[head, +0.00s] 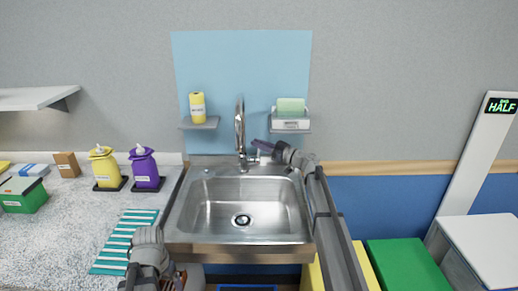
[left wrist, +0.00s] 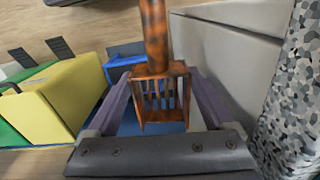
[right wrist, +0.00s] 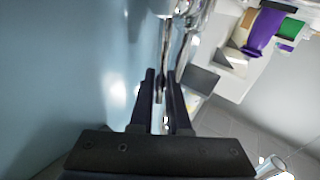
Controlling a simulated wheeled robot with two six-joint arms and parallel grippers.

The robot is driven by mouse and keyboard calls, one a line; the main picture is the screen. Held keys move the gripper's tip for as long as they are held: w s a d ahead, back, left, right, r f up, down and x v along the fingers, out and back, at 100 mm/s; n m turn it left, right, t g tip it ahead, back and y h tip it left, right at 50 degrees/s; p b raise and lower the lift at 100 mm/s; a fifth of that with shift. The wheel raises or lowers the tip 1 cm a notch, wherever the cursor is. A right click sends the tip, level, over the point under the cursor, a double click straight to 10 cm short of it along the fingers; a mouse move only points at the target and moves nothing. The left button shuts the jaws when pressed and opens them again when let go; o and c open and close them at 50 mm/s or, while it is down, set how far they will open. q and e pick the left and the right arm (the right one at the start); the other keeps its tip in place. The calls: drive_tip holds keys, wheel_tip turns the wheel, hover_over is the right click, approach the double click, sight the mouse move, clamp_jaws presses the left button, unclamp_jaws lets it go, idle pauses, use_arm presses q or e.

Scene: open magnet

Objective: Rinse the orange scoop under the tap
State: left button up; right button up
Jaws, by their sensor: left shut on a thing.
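The orange scoop (left wrist: 160,95), mottled with black, has a slotted head and a long handle. It sits between the fingers of my left gripper (left wrist: 158,105), which is shut on it. In the head view the left gripper hangs low at the counter's front edge, left of the sink, and the scoop is mostly hidden there. The chrome tap (head: 240,130) stands behind the steel sink (head: 205,215); no water shows. My right gripper (head: 263,148) is beside the tap. In the right wrist view its fingers (right wrist: 161,85) stand slightly apart with a thin metal lever between them.
A yellow pump bottle (head: 105,168) and a purple one (head: 146,170) stand left of the sink. A teal striped mat (head: 122,240) lies on the counter. Small shelves flank the tap, holding a yellow bottle (head: 197,106) and a green sponge (head: 291,105). The basin is empty.

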drive_tip(key=o, duration=0.4)
drive_tip(key=b+v, duration=0.1)
drive_tip(key=v, duration=1.1)
drive_tip(key=shift+s+f, duration=0.1)
